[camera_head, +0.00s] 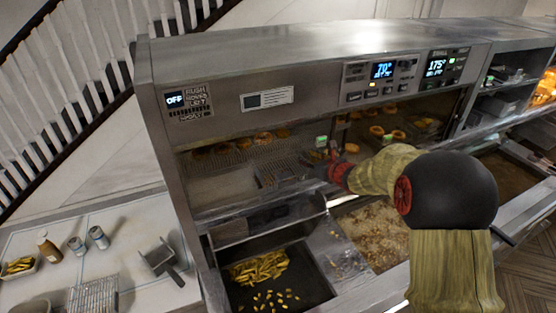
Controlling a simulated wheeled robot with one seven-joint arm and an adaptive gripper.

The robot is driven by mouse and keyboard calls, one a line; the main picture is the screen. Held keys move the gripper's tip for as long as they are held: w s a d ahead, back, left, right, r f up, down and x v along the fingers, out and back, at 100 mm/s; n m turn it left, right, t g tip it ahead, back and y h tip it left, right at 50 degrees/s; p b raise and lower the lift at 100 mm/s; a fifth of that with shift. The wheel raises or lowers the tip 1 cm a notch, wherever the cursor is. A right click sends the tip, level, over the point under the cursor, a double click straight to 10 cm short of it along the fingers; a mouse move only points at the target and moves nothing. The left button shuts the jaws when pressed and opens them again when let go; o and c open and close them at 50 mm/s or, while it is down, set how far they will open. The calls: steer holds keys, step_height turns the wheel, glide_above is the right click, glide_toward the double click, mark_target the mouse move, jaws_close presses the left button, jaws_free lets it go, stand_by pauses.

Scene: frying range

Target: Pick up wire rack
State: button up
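A silver wire rack (94,297) lies on the white counter at the lower left, cut off by the bottom edge of the picture. My gripper (318,168) is far to its right, inside the open bay of the steel frying range. The gripper is small and dark here, and its fingers cannot be made out clearly. It is close to a wire basket (280,170) in the bay; whether they touch is unclear. My arm hides part of the range on the right.
The steel range (300,60) has several lit displays. Fries lie in a dark pan (290,292) below the bay, beside a vat of bubbling oil (375,235). A bottle (48,246), two shakers (88,240) and a grey scoop (162,259) stand on the left counter.

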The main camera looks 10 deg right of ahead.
mark_target(301, 155)
steer(key=shift+w+d+f, duration=0.15)
steer(key=shift+w, duration=0.15)
steer(key=shift+x, duration=1.15)
steer(key=shift+p+x, duration=1.15)
steer(key=shift+x, duration=1.45)
steer(key=shift+w+d, duration=0.1)
steer(key=shift+d, duration=0.1)
jaws_close()
